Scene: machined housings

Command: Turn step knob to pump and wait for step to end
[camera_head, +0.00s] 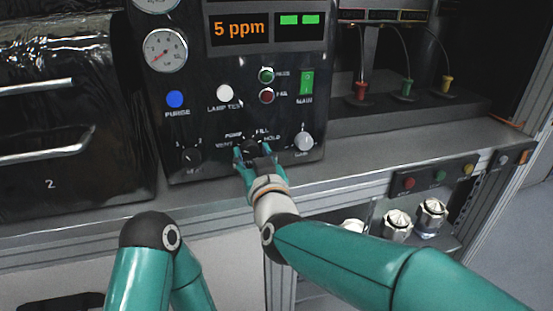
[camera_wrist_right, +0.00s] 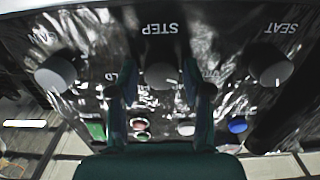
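My right gripper (camera_head: 260,160) is at the knob, with one finger on each side. In the wrist view, the fingers of this gripper (camera_wrist_right: 160,85) stand apart with narrow gaps to the knob. The display (camera_head: 240,28) reads 5 ppm. My left gripper is out of view.
The gain knob (camera_wrist_right: 55,73) and seat knob (camera_wrist_right: 270,67) flank the step knob. Above are a blue purge button (camera_head: 175,99), a white lamp-test button (camera_head: 225,92), green and red lamps (camera_head: 267,86) and a green switch (camera_head: 307,83). A ledge (camera_head: 350,170) runs below the panel.

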